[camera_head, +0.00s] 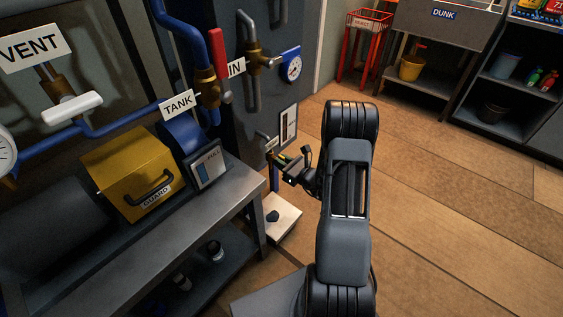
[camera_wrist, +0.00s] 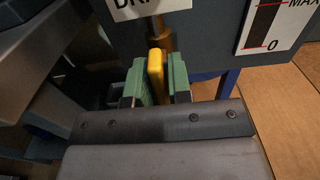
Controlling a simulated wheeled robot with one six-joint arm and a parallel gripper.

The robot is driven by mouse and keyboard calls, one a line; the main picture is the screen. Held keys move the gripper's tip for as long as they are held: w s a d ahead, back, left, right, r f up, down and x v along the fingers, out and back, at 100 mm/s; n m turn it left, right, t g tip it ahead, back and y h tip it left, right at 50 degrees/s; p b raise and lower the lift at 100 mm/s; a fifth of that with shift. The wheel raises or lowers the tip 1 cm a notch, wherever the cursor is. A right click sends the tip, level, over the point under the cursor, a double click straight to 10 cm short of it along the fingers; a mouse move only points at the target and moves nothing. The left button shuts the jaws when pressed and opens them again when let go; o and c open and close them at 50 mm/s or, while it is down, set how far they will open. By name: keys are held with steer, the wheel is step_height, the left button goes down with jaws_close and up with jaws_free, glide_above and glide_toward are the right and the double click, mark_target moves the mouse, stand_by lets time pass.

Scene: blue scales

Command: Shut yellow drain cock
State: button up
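The yellow drain cock handle (camera_wrist: 155,75) stands upright in the wrist view, below a brass pipe (camera_wrist: 157,33) and a white label (camera_wrist: 150,8) with its text partly cut off. My gripper (camera_wrist: 157,82) has its green fingers on both sides of the handle, with the handle filling almost all of the narrow gap. The fingers look shut on it. In the head view my gripper (camera_head: 291,168) is at the lower part of the dark tank panel, and the handle is too small there to make out clearly.
A level gauge (camera_wrist: 277,22) is right of the cock. A grey bench (camera_head: 240,205) with a yellow GUARD box (camera_head: 125,165) stands left of my arm. The wooden floor to the right is clear.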

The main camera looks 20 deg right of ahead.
jaws_close()
steer(key=shift+r+m+p, duration=0.1)
steer(key=shift+m+p, duration=0.2)
steer(key=m+p, duration=0.2)
steer(key=shift+m, duration=0.4)
steer(key=m+p, duration=0.1)
steer(key=m, duration=0.1)
steer(key=m+p, duration=0.2)
steer(key=m, duration=0.1)
steer(key=shift+d+m, duration=0.2)
steer(key=shift+m, duration=0.1)
steer(key=m+p, duration=0.2)
steer(key=m, duration=0.1)
steer(key=m+p, duration=0.1)
steer(key=m, duration=0.1)
steer(key=shift+f, duration=0.25)
steer(key=shift+f+m+p, duration=0.2)
steer(key=shift+m+p, duration=0.35)
steer(key=shift+m, duration=1.35)
